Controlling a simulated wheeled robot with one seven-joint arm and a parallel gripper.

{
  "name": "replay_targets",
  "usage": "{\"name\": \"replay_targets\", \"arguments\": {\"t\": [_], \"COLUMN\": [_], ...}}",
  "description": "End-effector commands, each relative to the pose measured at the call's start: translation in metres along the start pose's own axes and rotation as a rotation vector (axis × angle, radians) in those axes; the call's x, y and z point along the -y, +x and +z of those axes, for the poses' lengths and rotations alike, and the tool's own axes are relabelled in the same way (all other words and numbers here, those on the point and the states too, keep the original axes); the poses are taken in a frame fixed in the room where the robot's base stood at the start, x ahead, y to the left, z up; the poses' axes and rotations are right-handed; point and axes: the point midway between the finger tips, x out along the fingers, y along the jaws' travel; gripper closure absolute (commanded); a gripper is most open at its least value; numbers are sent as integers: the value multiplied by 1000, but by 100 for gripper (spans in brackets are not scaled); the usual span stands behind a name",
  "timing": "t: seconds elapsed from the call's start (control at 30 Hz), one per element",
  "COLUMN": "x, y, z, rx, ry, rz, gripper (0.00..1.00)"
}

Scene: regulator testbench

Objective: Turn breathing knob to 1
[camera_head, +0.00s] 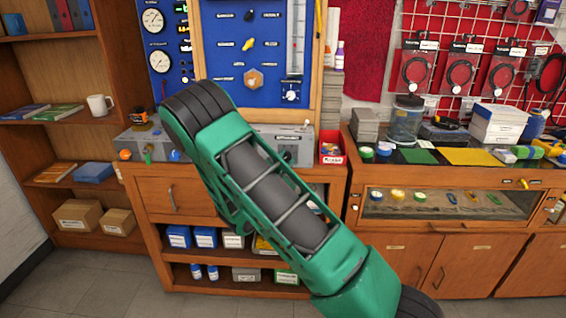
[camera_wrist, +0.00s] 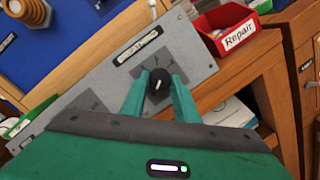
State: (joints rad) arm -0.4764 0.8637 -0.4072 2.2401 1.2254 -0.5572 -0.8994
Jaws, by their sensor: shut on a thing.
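The breathing knob (camera_wrist: 158,84) is a round black knob with a white pointer mark, set on a grey panel (camera_wrist: 95,85) below a label plate that looks like "Breathing". In the wrist view my gripper (camera_wrist: 158,88) has its two green fingers on either side of the knob, shut on it. The scale marks around the knob are too small to read. In the head view my green arm covers the middle of the bench, so the gripper and much of the grey panel (camera_head: 270,132) are hidden.
A red "Repair" bin (camera_wrist: 228,30) stands close to the right of the panel; it also shows in the head view (camera_head: 331,148). A blue board (camera_head: 240,60) with gauges and valves rises behind.

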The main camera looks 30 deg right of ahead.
Motion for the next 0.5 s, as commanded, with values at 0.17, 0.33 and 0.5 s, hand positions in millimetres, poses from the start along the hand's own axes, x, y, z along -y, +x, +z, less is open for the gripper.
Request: {"name": "replay_targets", "arguments": {"t": [0.17,0.33,0.5], "x": [-2,-2,-4], "y": [0,0,0], "z": [0,0,1], "rx": [0,0,0], "ry": [36,123,253], "rz": [-8,-32,-69], "gripper": [95,95,95]}}
